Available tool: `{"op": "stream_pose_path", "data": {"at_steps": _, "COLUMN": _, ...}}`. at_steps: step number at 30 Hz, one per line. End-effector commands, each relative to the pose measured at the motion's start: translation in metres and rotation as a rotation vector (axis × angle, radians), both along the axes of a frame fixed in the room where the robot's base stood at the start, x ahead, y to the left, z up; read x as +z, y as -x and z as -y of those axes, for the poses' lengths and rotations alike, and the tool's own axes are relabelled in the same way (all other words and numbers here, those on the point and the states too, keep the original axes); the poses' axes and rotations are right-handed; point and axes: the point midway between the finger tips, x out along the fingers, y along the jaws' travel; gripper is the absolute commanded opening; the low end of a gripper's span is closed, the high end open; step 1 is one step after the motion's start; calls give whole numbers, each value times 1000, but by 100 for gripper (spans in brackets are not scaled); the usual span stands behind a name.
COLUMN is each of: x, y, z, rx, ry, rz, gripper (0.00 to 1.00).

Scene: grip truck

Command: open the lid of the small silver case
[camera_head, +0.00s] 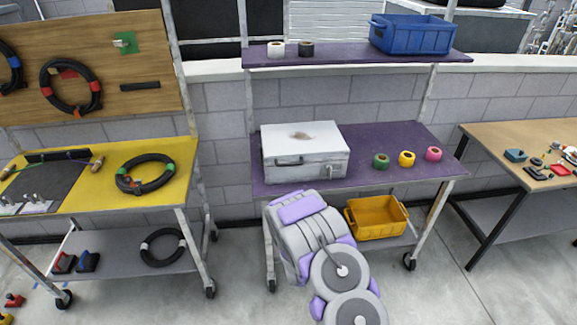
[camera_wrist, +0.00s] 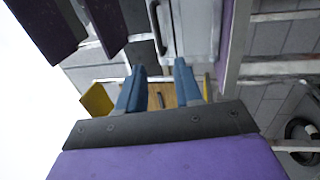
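The small silver case (camera_head: 305,160) sits on the left part of the purple bench top in the head view. Its lid looks shut, with a brown stain on top and a dark handle on the front face. In the wrist view, a pale grey surface with a dark handle, seemingly the case (camera_wrist: 198,28), shows at the top, beyond the fingers. My gripper (camera_wrist: 161,72) has two blue fingers standing apart with nothing between them. In the head view my arm rises in front of the bench's front edge, below the case; the fingers cannot be made out there.
Green, yellow and pink tape rolls (camera_head: 406,159) lie right of the case on the purple bench (camera_head: 385,135). An upper shelf (camera_head: 340,57) holds a blue bin (camera_head: 412,34). A yellow bin (camera_head: 377,217) stands on the lower shelf. A yellow bench (camera_head: 95,200) is at left.

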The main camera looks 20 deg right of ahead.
Motion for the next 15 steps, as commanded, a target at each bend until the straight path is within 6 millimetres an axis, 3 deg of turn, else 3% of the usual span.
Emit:
{"op": "stream_pose_path", "data": {"at_steps": 9, "x": 13, "y": -22, "z": 11, "rx": -5, "ry": 5, "rz": 7, "gripper": 35}}
{"op": "stream_pose_path", "data": {"at_steps": 15, "x": 15, "y": -58, "z": 19, "rx": 0, "ry": 6, "rz": 9, "gripper": 35}}
